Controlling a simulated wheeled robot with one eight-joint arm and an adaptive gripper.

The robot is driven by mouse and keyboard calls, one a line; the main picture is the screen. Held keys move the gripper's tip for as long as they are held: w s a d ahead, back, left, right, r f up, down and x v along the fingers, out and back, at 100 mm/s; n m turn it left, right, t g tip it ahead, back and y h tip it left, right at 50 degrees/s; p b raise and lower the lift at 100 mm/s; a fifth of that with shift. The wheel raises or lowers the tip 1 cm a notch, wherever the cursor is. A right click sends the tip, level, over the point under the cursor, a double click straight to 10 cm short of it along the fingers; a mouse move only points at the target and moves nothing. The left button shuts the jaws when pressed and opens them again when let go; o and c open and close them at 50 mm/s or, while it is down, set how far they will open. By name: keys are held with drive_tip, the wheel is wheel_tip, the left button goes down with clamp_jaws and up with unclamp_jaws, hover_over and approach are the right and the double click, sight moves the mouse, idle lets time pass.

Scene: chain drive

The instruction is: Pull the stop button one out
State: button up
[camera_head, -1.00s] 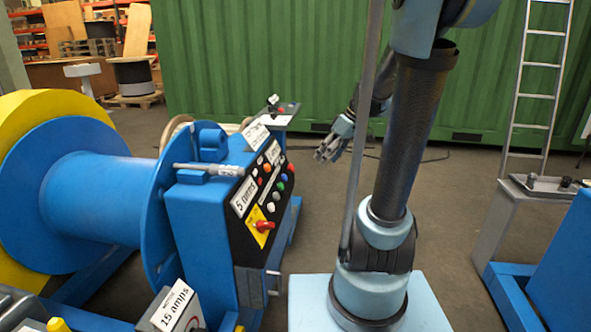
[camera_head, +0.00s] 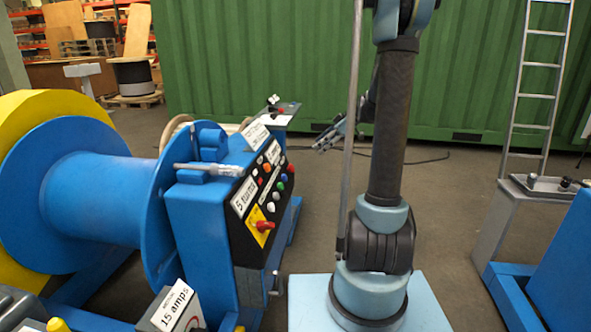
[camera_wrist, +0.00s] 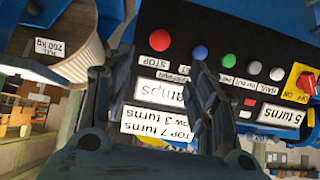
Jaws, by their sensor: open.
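A red button (camera_wrist: 160,40) sits on the black control panel in the wrist view, with an upside-down STOP label (camera_wrist: 155,62) just below it. It appears to be the red button at the panel's far upper end (camera_head: 291,167) in the head view. My gripper (camera_head: 324,140) is open and empty in the air to the right of the panel, apart from it. In the wrist view my gripper's two fingers (camera_wrist: 150,76) stand wide apart, with the red button showing ahead between and above the tips.
Blue (camera_wrist: 200,52), green (camera_wrist: 229,60) and white buttons line up beside the red one. A red rotary switch (camera_wrist: 306,82) is at the row's end. A blue cable drum (camera_head: 95,195) stands left of the console.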

sight(293, 168)
drive_tip(key=x, duration=1.6)
drive_tip(key=shift+s, duration=0.1)
clamp_jaws()
